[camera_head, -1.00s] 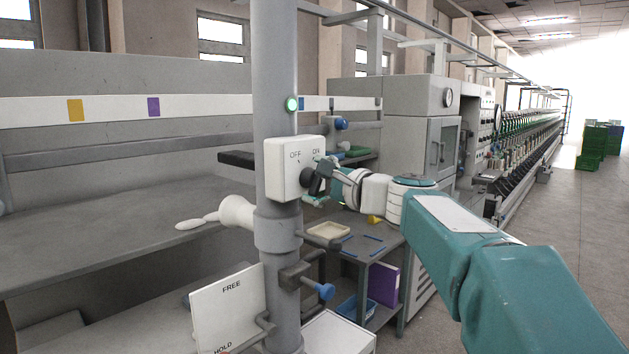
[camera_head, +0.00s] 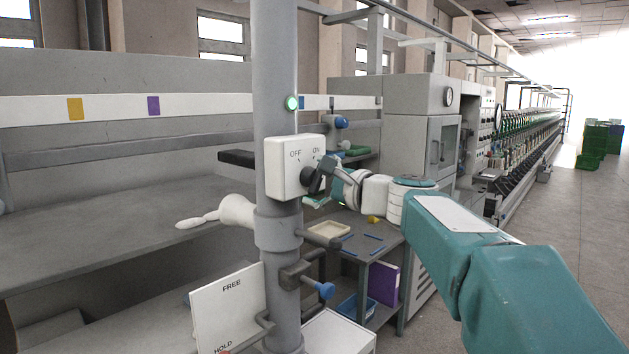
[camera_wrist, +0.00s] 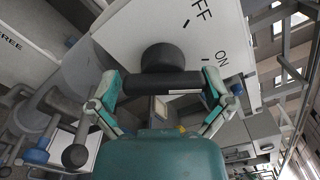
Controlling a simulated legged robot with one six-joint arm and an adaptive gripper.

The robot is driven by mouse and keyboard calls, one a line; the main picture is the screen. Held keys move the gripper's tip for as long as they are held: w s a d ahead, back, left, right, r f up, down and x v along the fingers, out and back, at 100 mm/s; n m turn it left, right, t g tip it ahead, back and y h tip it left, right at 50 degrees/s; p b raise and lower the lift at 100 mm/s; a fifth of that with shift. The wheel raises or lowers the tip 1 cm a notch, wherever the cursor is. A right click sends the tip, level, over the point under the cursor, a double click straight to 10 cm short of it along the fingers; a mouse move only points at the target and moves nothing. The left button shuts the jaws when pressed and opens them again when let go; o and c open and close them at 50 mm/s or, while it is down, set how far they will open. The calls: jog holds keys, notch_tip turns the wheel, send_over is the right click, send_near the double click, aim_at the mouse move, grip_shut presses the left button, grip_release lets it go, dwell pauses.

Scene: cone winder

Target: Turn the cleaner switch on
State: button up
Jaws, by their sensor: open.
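The cleaner switch is a white box (camera_head: 286,168) on a grey post, marked OFF and ON. Its black knob (camera_head: 312,181) is on the front face, partly behind my gripper (camera_head: 329,176) in the head view. In the wrist view the round knob (camera_wrist: 158,57) has a dark bar (camera_wrist: 160,83) across it. The bar's right end lies close to the tick by ON. My gripper (camera_wrist: 160,88) is open, with one finger near each end of the bar. I cannot tell whether the fingers touch it.
A white FREE/HOLD board (camera_head: 228,308) and a blue-knobbed clamp (camera_head: 322,290) are lower on the post. A grey side table (camera_head: 372,246) stands behind. The floor (camera_head: 590,230) at right is open.

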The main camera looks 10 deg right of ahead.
jog(key=v, duration=1.1)
jog(key=shift+s+d, duration=0.2)
jog(key=shift+s, duration=0.15)
jog(key=s+a+f+n+g+h, duration=0.25)
jog(key=s+a+f+n, duration=0.2)
jog(key=f, duration=0.25)
jog(key=s+a+f+n+g+h, duration=0.1)
jog(key=s+a+f+n+g, duration=0.3)
jog(key=f, duration=0.3)
jog(key=s+d+f+n+g+h, duration=0.2)
jog(key=s+d+f+n+h, duration=0.2)
jog(key=s+f, duration=1)
jog(key=s+n+h, duration=0.1)
jog(key=n+h, duration=0.2)
jog(key=n, duration=0.1)
jog(key=shift+f, duration=0.35)
